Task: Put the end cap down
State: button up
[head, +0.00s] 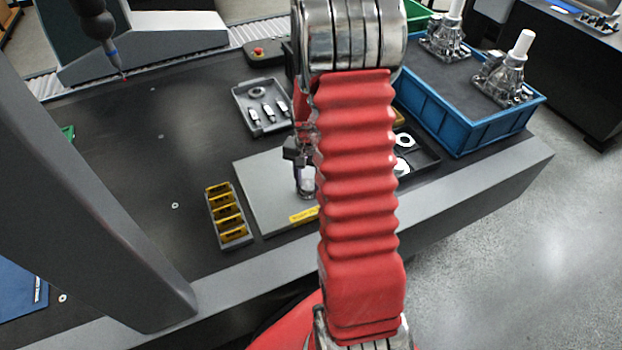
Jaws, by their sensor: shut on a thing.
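My gripper (304,178) is mostly hidden behind my red arm and points down over the grey plate (262,190). It is shut on a small pale, shiny piece, taken to be the end cap (306,184), of which only a little shows between the jaws. The piece is at or just above the plate; I cannot tell if it touches. The plate has a yellow label (303,215) at its front edge. My arm hides the plate's right part.
A yellow-slotted rack (243,236) stands left of the plate. Behind is a grey tray (241,99) with small parts. A dark tray (424,157) with white rings lies right, before a blue crate (462,139) holding metal housings. A gantry column (95,200) rises left; a probe (112,55) hangs behind.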

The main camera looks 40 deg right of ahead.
aim_at(308, 184)
jog(key=shift+f, duration=0.1)
jog(key=o, duration=1.2)
notch_tip(308, 184, up, 12)
dwell(0.6)
